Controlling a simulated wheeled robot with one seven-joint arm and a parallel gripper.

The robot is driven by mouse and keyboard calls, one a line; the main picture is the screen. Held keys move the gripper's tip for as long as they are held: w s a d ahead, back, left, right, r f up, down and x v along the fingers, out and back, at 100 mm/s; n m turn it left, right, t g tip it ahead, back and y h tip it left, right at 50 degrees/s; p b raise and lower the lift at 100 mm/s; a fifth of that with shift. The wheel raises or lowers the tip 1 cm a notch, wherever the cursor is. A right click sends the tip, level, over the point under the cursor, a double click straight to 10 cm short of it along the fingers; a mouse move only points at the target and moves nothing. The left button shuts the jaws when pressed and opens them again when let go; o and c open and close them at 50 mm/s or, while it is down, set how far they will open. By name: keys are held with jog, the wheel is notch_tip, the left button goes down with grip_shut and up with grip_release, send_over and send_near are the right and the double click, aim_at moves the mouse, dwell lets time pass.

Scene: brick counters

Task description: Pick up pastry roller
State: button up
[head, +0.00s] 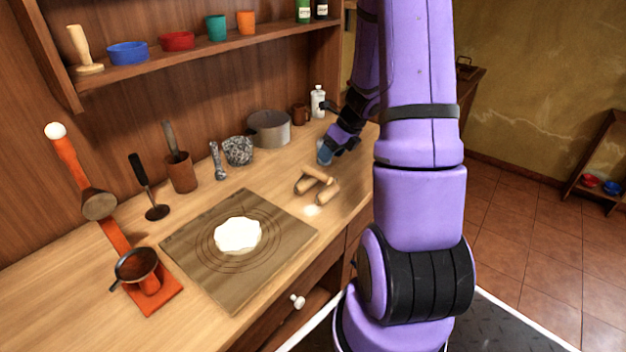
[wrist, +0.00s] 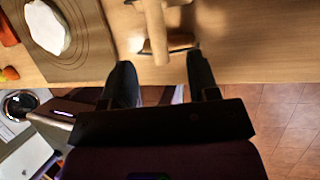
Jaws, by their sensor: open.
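The pastry roller (head: 317,180) is light wood, with a handle joining two short cross rollers. It lies on the counter to the right of the pastry board in the head view. In the wrist view the pastry roller (wrist: 155,28) is at the top centre, its handle pointing toward my gripper. My gripper (wrist: 160,60) is open and empty, with one dark finger on each side of the roller's near end. The fingertips lie just short of it in the picture; their height above the counter is unclear. In the head view my forearm and wrist reach the counter's right end, beyond the roller.
The board (head: 190,243) with white dough (head: 238,235) lies left of the roller. A grey pot (head: 269,128), brown mug (head: 300,114) and white bottle (head: 318,101) stand behind. A shelf (head: 200,52) hangs above.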

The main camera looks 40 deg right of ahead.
aim_at(320, 170)
jog(key=shift+x, duration=3.65)
jog(key=shift+s+a, duration=0.15)
jog(key=shift+a, duration=0.05)
jog(key=shift+c, duration=0.5)
grip_shut()
